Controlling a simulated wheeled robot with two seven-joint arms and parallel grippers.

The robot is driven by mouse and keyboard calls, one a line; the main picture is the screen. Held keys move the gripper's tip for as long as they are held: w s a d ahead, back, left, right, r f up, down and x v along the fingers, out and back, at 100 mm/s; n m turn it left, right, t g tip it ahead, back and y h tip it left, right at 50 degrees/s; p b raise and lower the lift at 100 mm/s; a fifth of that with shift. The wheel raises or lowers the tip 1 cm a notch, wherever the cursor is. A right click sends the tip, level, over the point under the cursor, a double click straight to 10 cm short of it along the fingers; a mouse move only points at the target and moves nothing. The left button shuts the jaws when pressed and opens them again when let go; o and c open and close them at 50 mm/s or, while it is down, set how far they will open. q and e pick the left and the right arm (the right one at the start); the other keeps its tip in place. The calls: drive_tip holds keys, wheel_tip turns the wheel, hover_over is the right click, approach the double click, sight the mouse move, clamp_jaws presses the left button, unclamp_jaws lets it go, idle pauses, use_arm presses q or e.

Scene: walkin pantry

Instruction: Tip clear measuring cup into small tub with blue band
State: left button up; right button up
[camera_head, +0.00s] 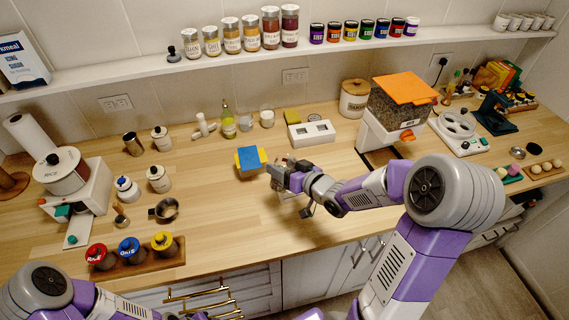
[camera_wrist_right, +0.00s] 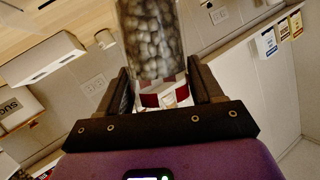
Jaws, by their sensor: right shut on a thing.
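My right gripper (camera_head: 280,172) is above the counter, just right of a blue and yellow block. In the right wrist view, its fingers (camera_wrist_right: 163,92) are shut on a clear cup (camera_wrist_right: 150,42) filled with rounded grey-brown pieces. A red and white band shows low on the cup between the fingers. In the head view the cup is hard to make out at the gripper. A small white tub with blue on top (camera_head: 127,188) stands on the left of the counter, apart from the gripper. I cannot tell whether this is the tub named. My left gripper is out of view.
The blue and yellow block (camera_head: 250,161) is close to the gripper. A dispenser with an orange lid (camera_head: 403,95) stands to the right. A wooden tray holds red, blue and yellow-lidded jars (camera_head: 129,250) at front left.

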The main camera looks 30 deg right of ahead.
drive_tip(key=shift+a+r+m+y+p, duration=0.15)
drive_tip(key=shift+m+y+p, duration=0.25)
drive_tip(key=shift+m+p, duration=0.8)
drive_tip(key=shift+f+m+y+p, duration=0.4)
drive_tip(key=shift+m+p, duration=0.1)
drive_tip(key=shift+p, duration=0.55)
drive_tip(key=shift+f+m+y+p, duration=0.35)
drive_tip(key=shift+m+p, duration=0.3)
drive_tip(key=shift+m, duration=0.25)
drive_tip(key=shift+f+m+y, duration=0.15)
drive_tip(key=shift+m+y, duration=0.1)
drive_tip(key=shift+m, duration=0.15)
drive_tip(key=f+m, duration=0.1)
drive_tip(key=f+m+y, duration=0.1)
drive_tip(key=m, duration=0.1)
drive_tip(key=shift+d+f, duration=0.1)
drive_tip(key=shift+d, duration=0.1)
drive_tip(key=shift+d+f+m+t, duration=0.1)
drive_tip(key=shift+m+t, duration=0.3)
drive_tip(key=shift+m, duration=0.1)
drive_tip(key=shift+w+d+f+m+y+p, duration=0.1)
drive_tip(key=shift+d+f+m+y+p, duration=0.2)
drive_tip(key=shift+f+m+y, duration=0.55)
drive_tip(key=shift+d+r+m+t+h+p, duration=0.25)
drive_tip(key=shift+r+m+t+p, duration=0.2)
drive_tip(key=shift+m, duration=0.6)
drive_tip(key=shift+w+d+m+t, duration=0.1)
drive_tip(key=shift+d+m+t, duration=0.15)
drive_tip(key=shift+m, duration=0.75)
